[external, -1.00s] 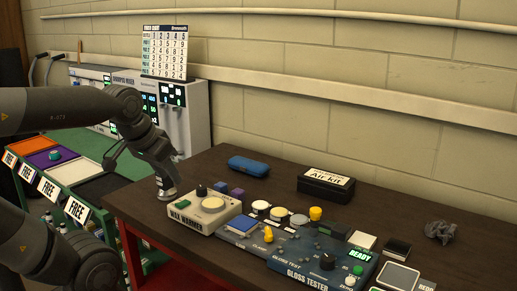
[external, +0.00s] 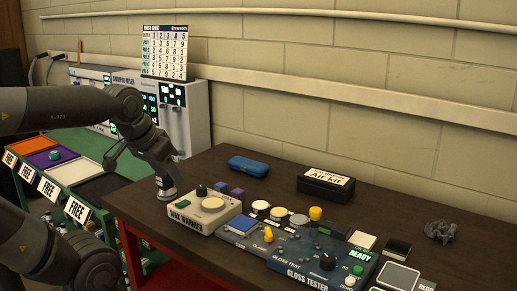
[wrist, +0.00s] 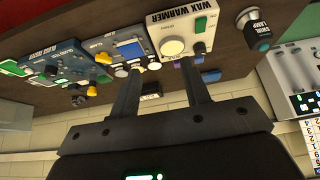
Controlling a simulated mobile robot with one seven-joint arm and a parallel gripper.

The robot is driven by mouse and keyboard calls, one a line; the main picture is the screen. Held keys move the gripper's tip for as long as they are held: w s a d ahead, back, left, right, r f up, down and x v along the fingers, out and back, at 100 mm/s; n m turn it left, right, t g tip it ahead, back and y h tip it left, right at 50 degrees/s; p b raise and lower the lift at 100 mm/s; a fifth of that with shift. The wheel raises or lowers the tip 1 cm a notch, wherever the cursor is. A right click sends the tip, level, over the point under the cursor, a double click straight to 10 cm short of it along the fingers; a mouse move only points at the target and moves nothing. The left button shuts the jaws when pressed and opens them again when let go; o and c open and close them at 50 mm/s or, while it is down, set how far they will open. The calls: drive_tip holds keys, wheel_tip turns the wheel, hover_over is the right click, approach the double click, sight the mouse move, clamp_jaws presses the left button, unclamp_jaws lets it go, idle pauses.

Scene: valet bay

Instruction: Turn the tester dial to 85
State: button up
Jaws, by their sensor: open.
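The blue gloss tester (external: 306,268) sits on the dark table at the lower right in the external view. Its black dial (external: 328,261) stands near the right end, beside a display (external: 359,255) reading READY. The dial's setting is too small to read. In the wrist view the tester (wrist: 68,55) lies at the upper left, seen upside down. My gripper (wrist: 160,67) is open and empty, its two fingers apart and pointing toward the wax warmer. It is well away from the dial. In the external view its fingers are hard to make out near the table's left end.
Round tins (external: 261,206), a yellow knob (external: 268,235), and a green button (external: 357,269) are near the tester. A black Air kit box (external: 326,186) and blue case (external: 248,166) lie behind.

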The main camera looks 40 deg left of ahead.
drive_tip(key=shift+o, duration=0.6)
drive_tip(key=shift+w+d+r, duration=0.15)
drive_tip(key=shift+w+d, duration=0.15)
drive_tip(key=w+d+n, duration=0.1)
drive_tip(key=w+d, duration=0.1)
drive_tip(key=w+d+r+n+g+h, duration=0.1)
drive_tip(key=w+d, duration=0.1)
drive_tip(key=w+d+n+g, duration=0.1)
drive_tip(key=w+d, duration=0.1)
drive_tip(key=shift+w+d+r+n+h, duration=0.15)
drive_tip(key=shift+d+r+n+h, duration=0.1)
drive_tip(key=shift+n+h, duration=0.15)
drive_tip(key=n+g+y, duration=0.2)
drive_tip(key=n+g, duration=0.2)
drive_tip(key=n, duration=0.6)
approach(328, 257)
wheel_tip(328, 257, down, 9)
drive_tip(key=shift+f, duration=0.1)
drive_tip(key=shift+c, duration=0.4)
